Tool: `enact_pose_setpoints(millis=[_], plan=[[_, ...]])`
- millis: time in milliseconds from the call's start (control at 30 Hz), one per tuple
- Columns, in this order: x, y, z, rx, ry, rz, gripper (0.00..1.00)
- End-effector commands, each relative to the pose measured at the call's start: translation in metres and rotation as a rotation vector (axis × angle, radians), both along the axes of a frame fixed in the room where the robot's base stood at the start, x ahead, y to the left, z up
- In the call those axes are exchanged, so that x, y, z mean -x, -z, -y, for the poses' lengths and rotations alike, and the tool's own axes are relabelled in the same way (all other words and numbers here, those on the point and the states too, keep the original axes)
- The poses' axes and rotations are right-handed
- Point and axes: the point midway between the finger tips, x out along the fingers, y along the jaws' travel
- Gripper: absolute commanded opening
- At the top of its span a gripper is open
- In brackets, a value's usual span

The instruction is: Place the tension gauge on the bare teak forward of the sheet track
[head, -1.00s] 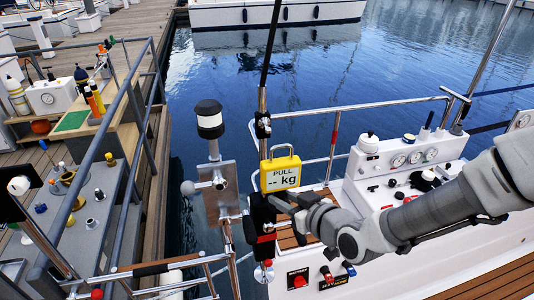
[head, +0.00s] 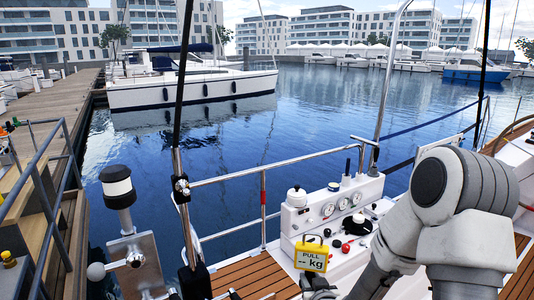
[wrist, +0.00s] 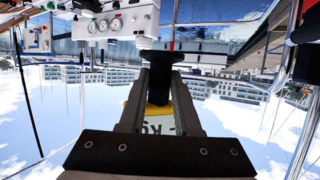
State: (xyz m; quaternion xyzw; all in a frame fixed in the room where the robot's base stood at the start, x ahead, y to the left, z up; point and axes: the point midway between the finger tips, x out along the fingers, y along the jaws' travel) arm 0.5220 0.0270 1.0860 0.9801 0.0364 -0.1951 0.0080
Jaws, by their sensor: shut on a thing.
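The tension gauge (head: 311,255) is a yellow-framed block with a pale face reading "PULL -- kg". In the head view it is upright at the lower middle, in front of the white console. My gripper (wrist: 159,68) is shut on the gauge. In the wrist view a dark part of it sits between the fingers, with its yellow body (wrist: 156,112) behind them. The bare teak (head: 252,274) is a slatted brown deck at the bottom, left of the gauge. I cannot make out the sheet track. The fingers are mostly hidden in the head view.
The white console (head: 322,212) carries dials, knobs and a white pot. A steel rail (head: 232,177) runs behind the teak. A pole (head: 180,165) and a black-and-white lamp post (head: 117,187) stand at left. Water lies beyond.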

Motion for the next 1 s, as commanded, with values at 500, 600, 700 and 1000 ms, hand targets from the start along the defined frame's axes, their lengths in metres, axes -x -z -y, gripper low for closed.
enact_pose_setpoints(millis=[500,600,700,1000], plan=[[-0.002,0.014,0.028,-0.001,0.076,0.002,0.00],[0.000,0.024,0.028,-0.002,0.075,-0.002,0.00],[0.004,0.041,0.028,-0.004,0.074,-0.005,0.00],[0.013,0.070,0.027,-0.002,0.076,0.002,0.00]])
